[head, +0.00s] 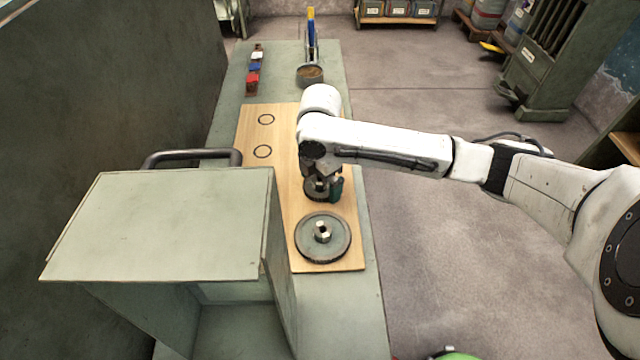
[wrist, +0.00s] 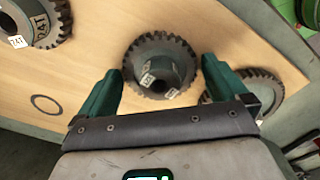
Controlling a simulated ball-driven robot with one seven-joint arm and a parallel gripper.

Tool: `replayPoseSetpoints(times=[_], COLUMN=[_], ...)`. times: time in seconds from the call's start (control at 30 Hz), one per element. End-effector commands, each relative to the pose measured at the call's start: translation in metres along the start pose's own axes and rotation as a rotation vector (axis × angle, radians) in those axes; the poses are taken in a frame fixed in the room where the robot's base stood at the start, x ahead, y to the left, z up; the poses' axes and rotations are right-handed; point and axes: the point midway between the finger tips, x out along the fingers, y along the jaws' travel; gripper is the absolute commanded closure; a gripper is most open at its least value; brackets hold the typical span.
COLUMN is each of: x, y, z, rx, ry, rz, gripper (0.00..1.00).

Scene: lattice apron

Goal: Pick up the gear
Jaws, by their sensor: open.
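A dark toothed gear (wrist: 158,50) with a raised hub and small white labels lies on the wooden board, framed between my fingers in the wrist view. My gripper (wrist: 163,72) has green fingers, spread open, one on each side of this gear. No contact can be made out. In the head view my gripper (head: 326,190) points down over a small gear (head: 316,194), partly covering it. A larger gear (head: 335,248) with a light hub lies on the board nearer the front. The wrist view also shows a gear marked 24T (wrist: 40,20) at upper left and another gear (wrist: 268,88) at right, partly behind a finger.
A round tin (head: 310,75) and small coloured items (head: 254,70) sit at the bench's far end.

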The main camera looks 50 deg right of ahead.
Motion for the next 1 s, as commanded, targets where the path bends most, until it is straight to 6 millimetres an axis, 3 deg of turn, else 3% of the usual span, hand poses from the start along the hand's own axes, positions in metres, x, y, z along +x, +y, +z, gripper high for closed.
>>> replayPoseSetpoints(times=[0.07,0.8,1.0], x=[-0.0002,-0.0007,-0.0017], y=[0.0,0.0002,0.0007], z=[0.0,0.0,0.0003], rx=[0.0,0.0,0.0], ry=[0.0,0.0,0.0], rz=[0.0,0.0,0.002], gripper=[0.02,0.73,0.75])
